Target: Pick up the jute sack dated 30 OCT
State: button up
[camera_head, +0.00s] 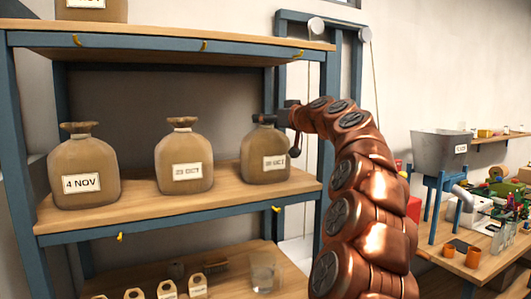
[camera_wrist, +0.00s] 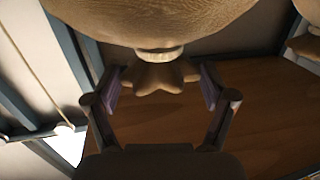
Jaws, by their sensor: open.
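Three tied jute sacks stand upright on the middle shelf. The left sack (camera_head: 84,160) reads 4 NOV. The middle sack's (camera_head: 185,150) label ends in OCT, with its day blurred. The right sack's (camera_head: 263,140) label also ends in OCT; its day is too blurred to confirm as 30. My gripper (camera_head: 280,120) is at the top of this right sack. In the wrist view, the sack's ruffled top (camera_wrist: 158,78) and tied neck (camera_wrist: 160,53) lie between the two fingers of my open gripper (camera_wrist: 161,84). Gaps show on both sides.
The upper shelf board (camera_head: 170,38) runs above the sacks. A blue post (camera_head: 330,120) stands close to the right sack. The lower shelf holds several small tags and a clear cup (camera_head: 265,272). A cluttered workbench (camera_head: 455,262) with a grey hopper (camera_head: 440,148) is at right.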

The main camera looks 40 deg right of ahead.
jog(key=shift+w+d, duration=0.15)
jog(key=shift+w, duration=0.9)
jog(key=shift+c, duration=0.3)
grip_shut()
